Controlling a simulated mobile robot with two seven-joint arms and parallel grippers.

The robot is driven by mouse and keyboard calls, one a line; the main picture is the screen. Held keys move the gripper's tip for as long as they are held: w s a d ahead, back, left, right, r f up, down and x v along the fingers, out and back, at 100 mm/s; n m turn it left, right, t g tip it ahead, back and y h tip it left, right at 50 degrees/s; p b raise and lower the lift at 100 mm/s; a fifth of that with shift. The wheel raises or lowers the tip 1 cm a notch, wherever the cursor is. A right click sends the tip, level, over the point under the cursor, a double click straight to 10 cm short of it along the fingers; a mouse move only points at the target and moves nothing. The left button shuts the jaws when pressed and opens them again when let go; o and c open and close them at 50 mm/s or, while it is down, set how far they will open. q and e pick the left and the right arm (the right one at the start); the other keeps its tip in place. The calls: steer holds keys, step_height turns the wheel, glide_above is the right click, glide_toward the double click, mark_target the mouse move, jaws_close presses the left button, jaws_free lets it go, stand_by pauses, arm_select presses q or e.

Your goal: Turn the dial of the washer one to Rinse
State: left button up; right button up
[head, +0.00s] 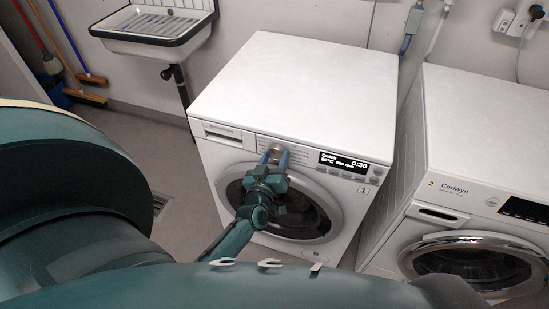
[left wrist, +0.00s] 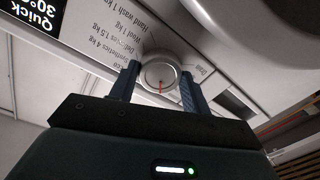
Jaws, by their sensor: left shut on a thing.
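Washer one (head: 300,95) is the white machine in the middle of the head view, marked with a small "1". Its round silver dial (head: 276,148) sits on the front panel, left of the display (head: 343,162), which reads "Quick" and 0:30. My left gripper (head: 273,156) is shut on the dial, one blue finger on each side. In the left wrist view the dial (left wrist: 160,73) is between the fingertips (left wrist: 160,88), with a red mark on its face. Printed programme names surround it; I cannot read "Rinse" among them. My right gripper is not in view.
A second washer (head: 480,175), marked "2", stands to the right across a narrow gap. A sink (head: 155,22) hangs on the back wall at the left, with brooms (head: 85,97) beside it. Washer one's round door (head: 300,215) is shut below the dial.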

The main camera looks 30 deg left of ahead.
arm_select(q)
steer(key=n, duration=0.4)
steer(key=shift+r, duration=0.15)
steer(key=shift+n+h+b, duration=0.3)
steer(key=shift+n, duration=1.4)
steer(key=shift+w, duration=0.1)
steer(key=o, duration=1)
steer(key=shift+c, duration=0.2)
steer(key=v, duration=1.3)
